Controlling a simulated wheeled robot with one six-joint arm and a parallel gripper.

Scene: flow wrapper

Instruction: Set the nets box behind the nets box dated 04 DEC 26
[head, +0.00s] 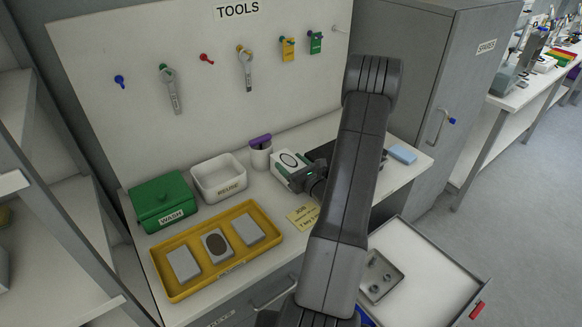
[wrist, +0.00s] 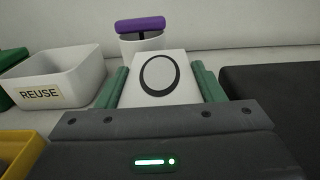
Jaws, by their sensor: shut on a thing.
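My gripper (head: 301,179) is shut on a white box (head: 288,163) with a black oval ring on its face, over the back of the bench. In the wrist view the box (wrist: 158,80) sits between my two green fingers (wrist: 160,88). I read no word or date on it, so I cannot tell from its marking that it is a nets box. Whether it touches the bench is unclear. No box with a readable 04 DEC 26 date shows in either view.
A white REUSE bin (head: 219,178), a green WASH box (head: 163,200) and a purple-topped white cup (head: 261,152) stand left of my gripper. A yellow tray (head: 262,257) holds three flat pieces. A dark slab (wrist: 270,92) lies right. A drawer (head: 430,285) is open below.

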